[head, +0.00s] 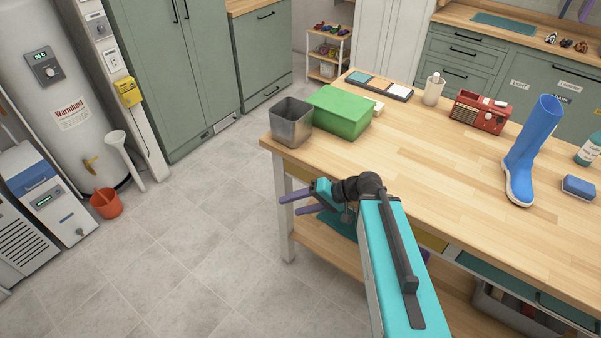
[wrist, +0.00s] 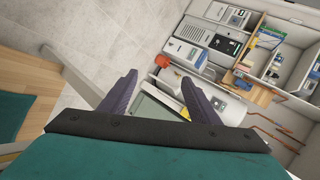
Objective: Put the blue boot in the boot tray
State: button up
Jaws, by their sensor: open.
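The blue boot (head: 533,148) stands upright on the wooden table (head: 420,165), toward the right in the head view. It has a white sole. My gripper (head: 297,202) is open and empty at the table's near left corner, beside the edge and well to the left of the boot. In the wrist view my gripper (wrist: 160,95) has its two purple fingers spread apart, with nothing between them. The boot does not show in the wrist view. I cannot make out a boot tray in either view.
The table's middle is clear. An orange bucket (head: 106,203) stands on the open tiled floor.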

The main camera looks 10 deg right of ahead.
jog(key=s+d+f+g+h+b, duration=0.2)
jog(key=s+f, duration=0.4)
jog(key=f, duration=0.6)
jog(key=s+d+f+g+h+b, duration=0.1)
jog(key=s+f+g+h+b, duration=0.1)
jog(key=s+f, duration=0.7)
jog(key=s+d+f+g+h+b, duration=0.2)
jog(key=s+d+f, duration=0.3)
jog(key=f, duration=0.5)
jog(key=s+d+f+n+g+h+b, duration=0.1)
jog(key=s+d+f+g+h+b, duration=0.1)
jog(key=s+f, duration=0.8)
jog(key=d+h+b, duration=0.1)
jog(key=d+h, duration=0.1)
jog(key=shift+s+d+g+h, duration=0.25)
jog(key=shift+d+g+h, duration=0.05)
jog(key=shift+d+h, duration=0.1)
jog(key=shift+f, duration=0.1)
jog(key=shift+c, duration=0.2)
